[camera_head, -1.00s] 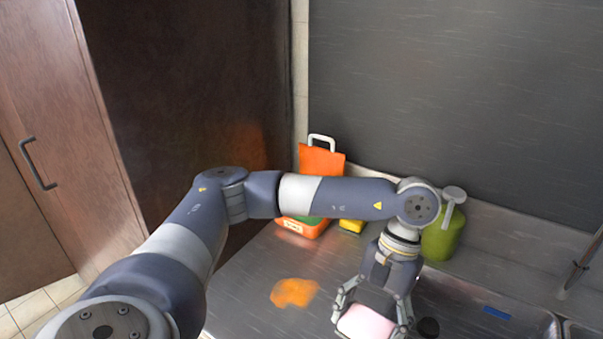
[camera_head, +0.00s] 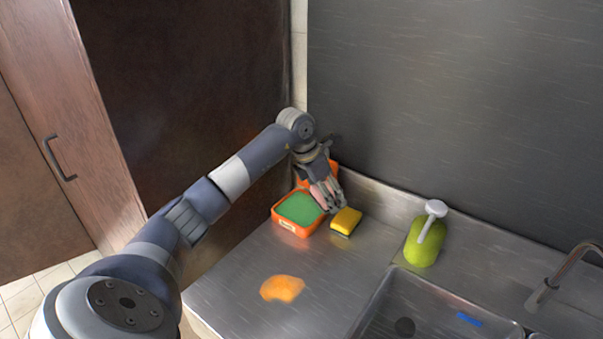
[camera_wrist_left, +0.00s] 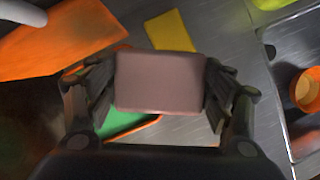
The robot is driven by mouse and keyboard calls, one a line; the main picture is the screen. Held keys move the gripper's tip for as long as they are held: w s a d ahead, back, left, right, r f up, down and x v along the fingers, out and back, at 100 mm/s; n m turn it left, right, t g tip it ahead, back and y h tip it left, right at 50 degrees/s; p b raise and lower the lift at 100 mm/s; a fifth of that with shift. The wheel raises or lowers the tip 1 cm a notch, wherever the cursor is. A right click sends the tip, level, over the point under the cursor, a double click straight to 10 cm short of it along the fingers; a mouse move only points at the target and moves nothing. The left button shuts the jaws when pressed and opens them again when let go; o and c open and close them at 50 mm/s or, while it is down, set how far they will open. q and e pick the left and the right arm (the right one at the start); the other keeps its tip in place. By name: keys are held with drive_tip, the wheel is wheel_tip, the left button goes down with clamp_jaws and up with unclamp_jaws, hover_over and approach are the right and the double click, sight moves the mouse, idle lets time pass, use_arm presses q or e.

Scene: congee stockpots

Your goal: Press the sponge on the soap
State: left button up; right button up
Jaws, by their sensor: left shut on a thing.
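My left gripper (camera_head: 325,192) is shut on a pink block-shaped sponge (camera_wrist_left: 160,80), held between its fingers in the left wrist view. In the head view the gripper is at the back of the counter, beside the green soap (camera_head: 299,207), which lies in an orange tray (camera_head: 290,228). In the left wrist view part of the green soap (camera_wrist_left: 122,122) shows below and left of the sponge. I cannot tell whether the sponge touches the soap. My right gripper is in neither view.
A yellow sponge (camera_head: 346,221) lies right of the tray. An orange board (camera_head: 333,170) stands behind my gripper. A green soap dispenser (camera_head: 425,243) stands by the sink (camera_head: 430,300). An orange patch (camera_head: 282,288) lies on the otherwise clear front counter.

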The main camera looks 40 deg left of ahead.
sight(304, 206)
use_arm(q)
drive_tip(key=a+n, duration=0.2)
drive_tip(key=a+f+n+y, duration=0.1)
drive_tip(key=a+n, duration=0.1)
drive_tip(key=a, duration=0.1)
drive_tip(key=s+a+n+y, duration=0.1)
drive_tip(key=a, duration=0.2)
drive_tip(key=shift+a+f+n, duration=0.2)
drive_tip(key=shift+f+n, duration=0.15)
drive_tip(key=shift+n, duration=0.05)
wheel_tip(304, 206, down, 4)
drive_tip(key=shift+r+b, duration=0.25)
drive_tip(key=shift+b, duration=1)
drive_tip(key=shift+w+f, duration=0.1)
drive_tip(key=shift+f, duration=0.3)
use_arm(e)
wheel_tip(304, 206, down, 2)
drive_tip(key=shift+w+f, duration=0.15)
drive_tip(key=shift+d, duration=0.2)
use_arm(q)
drive_tip(key=shift+f+b, duration=0.6)
drive_tip(key=shift+b, duration=0.05)
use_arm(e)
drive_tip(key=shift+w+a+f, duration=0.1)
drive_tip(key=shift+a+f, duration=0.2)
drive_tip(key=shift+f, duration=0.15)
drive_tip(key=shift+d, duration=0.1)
